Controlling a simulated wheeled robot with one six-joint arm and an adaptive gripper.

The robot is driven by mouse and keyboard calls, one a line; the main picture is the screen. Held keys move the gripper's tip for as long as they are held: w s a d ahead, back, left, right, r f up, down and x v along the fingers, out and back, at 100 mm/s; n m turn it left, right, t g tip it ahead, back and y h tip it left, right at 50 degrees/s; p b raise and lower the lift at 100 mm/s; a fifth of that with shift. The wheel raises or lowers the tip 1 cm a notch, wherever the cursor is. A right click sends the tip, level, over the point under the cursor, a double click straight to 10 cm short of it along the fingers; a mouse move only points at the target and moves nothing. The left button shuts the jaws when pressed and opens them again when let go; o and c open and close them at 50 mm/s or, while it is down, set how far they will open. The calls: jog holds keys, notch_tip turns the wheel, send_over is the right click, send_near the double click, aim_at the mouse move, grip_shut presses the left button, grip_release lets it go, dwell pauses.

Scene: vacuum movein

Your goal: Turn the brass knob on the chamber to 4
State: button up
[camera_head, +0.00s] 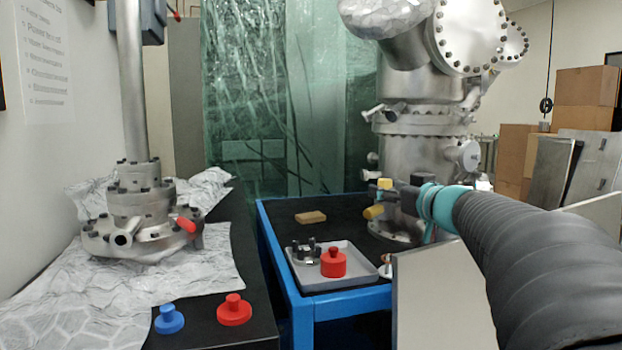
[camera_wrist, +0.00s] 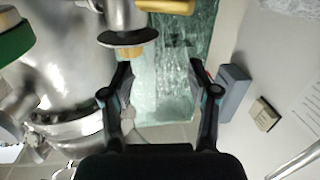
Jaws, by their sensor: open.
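The steel chamber (camera_head: 425,155) stands on the blue-framed bench at the right; its body also fills the left of the wrist view (camera_wrist: 62,70). In the wrist view a small brass knob (camera_wrist: 133,52) sticks out from a dark round plate on a steel port. My gripper (camera_wrist: 160,76) is open and empty, its two fingers apart; the knob appears beyond and above the left fingertip, not clearly between the fingers. In the head view a yellow-brass piece (camera_head: 384,183) shows beside my dark gripper; its contact with it is unclear. No dial number can be read.
A yellow bar (camera_wrist: 165,6) lies at the top of the wrist view. A grey tray (camera_head: 345,280) holds a red knobbed piece (camera_head: 333,263). A tan block (camera_head: 310,217) lies behind it. A pale panel (camera_head: 440,300) stands in front of the bench.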

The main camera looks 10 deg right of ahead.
aim_at(389, 182)
jog(key=d, duration=0.1)
jog(key=d+m, duration=0.1)
jog(key=d, duration=0.1)
jog(key=shift+w+d+r+t+h, duration=0.15)
jog(key=shift+w+r+t+h, duration=0.05)
jog(key=shift+t+h, duration=0.2)
jog(key=shift+w+d, duration=0.1)
jog(key=shift+w, duration=0.25)
jog(key=w, duration=0.2)
jog(key=w+p, duration=0.1)
jog(key=w, duration=0.1)
jog(key=w+p, duration=0.1)
jog(key=w, duration=0.1)
jog(key=shift+w+a, duration=0.3)
grip_shut()
